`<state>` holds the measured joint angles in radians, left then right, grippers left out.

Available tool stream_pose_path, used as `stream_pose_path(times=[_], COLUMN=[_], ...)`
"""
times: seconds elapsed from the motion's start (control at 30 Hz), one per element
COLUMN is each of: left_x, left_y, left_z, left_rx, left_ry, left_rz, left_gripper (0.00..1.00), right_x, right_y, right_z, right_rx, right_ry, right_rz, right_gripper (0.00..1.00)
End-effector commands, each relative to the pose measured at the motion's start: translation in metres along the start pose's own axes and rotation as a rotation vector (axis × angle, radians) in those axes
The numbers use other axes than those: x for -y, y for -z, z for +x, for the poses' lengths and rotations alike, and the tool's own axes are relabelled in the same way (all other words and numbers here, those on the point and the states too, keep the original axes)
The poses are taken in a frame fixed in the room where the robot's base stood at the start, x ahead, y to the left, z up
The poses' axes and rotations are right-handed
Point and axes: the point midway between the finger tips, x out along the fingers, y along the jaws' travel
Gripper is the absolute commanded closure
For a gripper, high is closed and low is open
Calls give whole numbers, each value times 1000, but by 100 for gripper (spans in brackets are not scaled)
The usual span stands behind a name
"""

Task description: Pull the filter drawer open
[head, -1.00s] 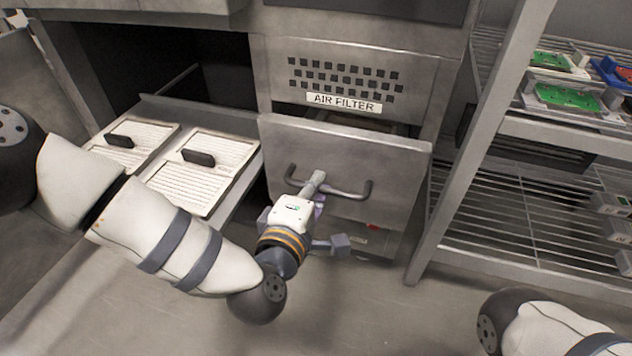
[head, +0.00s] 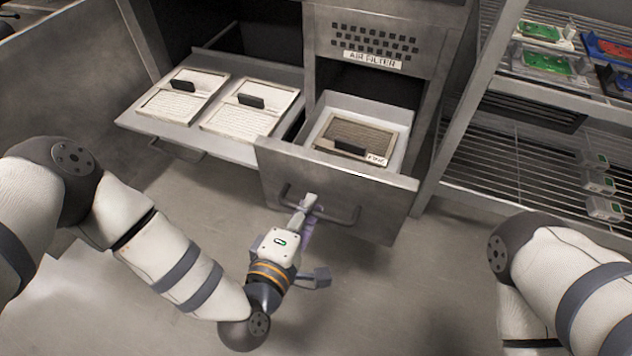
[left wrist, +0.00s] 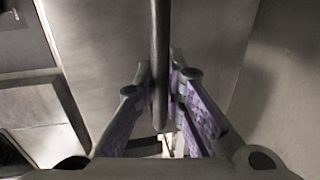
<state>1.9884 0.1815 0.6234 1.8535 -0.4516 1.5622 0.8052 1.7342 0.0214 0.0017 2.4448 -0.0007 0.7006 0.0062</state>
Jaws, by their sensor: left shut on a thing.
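The filter drawer (head: 345,189) under the "AIR FILTER" label (head: 372,60) stands well open, pulled out from the cabinet. Inside it lies a brownish filter (head: 358,136) in a pale frame with a dark grip. My left gripper (head: 308,203) is shut on the drawer's bar handle (head: 345,216), near its left end. In the left wrist view the handle (left wrist: 159,60) runs between the two fingers (left wrist: 160,105). My right arm shows at the lower right of the head view, but its gripper is out of view.
An open tray (head: 205,133) to the left holds two pale filters (head: 183,95) with dark grips. A wire rack (head: 520,160) on the right carries green and red boards and small boxes. The floor in front is clear.

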Motion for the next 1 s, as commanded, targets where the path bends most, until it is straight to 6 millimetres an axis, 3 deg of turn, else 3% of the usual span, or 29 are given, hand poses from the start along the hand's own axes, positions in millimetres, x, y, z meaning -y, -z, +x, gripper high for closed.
stream_pose_path(times=[0.23, 0.67, 0.7, 0.77, 1.0], left_x=[2, 4, 4, 4, 4], left_y=[0, 0, 0, 0, 0], left_z=[-18, -20, -20, -20, -20], left_rx=[0, -1, -1, -1, 0], left_ry=[-3, -3, -3, -3, -2], left_rz=[0, -1, 0, 0, 0], left_gripper=[100, 100, 85, 72, 69], right_x=[-1, -1, -1, -1, -1], right_y=[-3, -3, -3, -3, -3], right_z=[-8, -8, -8, -8, -8], right_rx=[-12, -12, -12, -12, -12], right_ry=[0, -1, -1, -1, -1], right_rz=[1, 1, 1, 1, 1], right_gripper=[100, 100, 100, 100, 100])
